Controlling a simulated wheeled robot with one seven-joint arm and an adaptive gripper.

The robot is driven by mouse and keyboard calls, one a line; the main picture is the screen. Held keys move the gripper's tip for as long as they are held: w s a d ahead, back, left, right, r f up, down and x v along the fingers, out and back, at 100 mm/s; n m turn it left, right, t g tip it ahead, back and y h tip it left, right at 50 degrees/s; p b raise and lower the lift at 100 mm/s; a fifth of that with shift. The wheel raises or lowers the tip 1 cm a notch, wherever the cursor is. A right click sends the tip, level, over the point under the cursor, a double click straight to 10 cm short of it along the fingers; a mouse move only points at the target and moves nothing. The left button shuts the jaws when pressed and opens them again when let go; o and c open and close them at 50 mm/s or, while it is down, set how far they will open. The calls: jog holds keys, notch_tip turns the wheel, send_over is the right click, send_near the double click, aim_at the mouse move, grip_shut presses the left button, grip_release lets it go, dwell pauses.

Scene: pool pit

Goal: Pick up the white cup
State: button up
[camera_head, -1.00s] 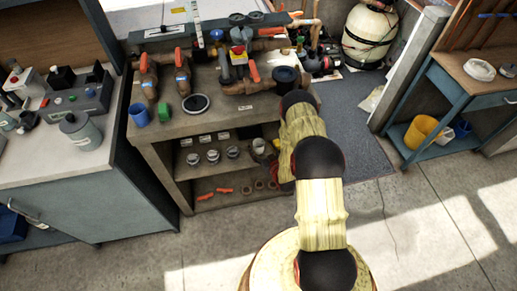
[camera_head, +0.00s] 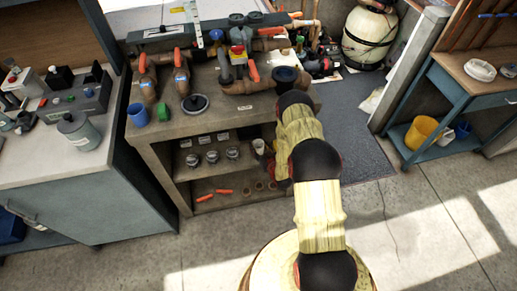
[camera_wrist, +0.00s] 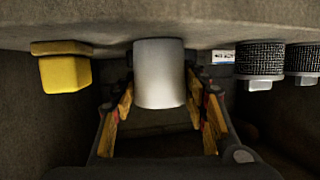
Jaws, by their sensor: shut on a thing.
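The white cup (camera_wrist: 159,72) is a plain pale cylinder, seen large in the middle of the wrist view. It sits between the two yellow-and-black fingers of my gripper (camera_wrist: 160,88), which is shut on it, one finger on each side. The cup's end meets the shelf surface in this view; I cannot tell whether they touch or are slightly apart. In the head view the cup (camera_head: 259,146) shows small in the bench's upper shelf opening, at its right. My gripper there is mostly hidden by my arm.
A yellow block-like part (camera_wrist: 65,68) and a dark mesh-sided fitting (camera_wrist: 260,62) flank the cup on the shelf. Several round fittings (camera_head: 212,157) stand left of the cup. The bench top (camera_head: 225,122) lies above the opening. Orange handles (camera_head: 203,198) lie on the shelf below.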

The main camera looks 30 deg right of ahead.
jog(key=shift+c, duration=1.4)
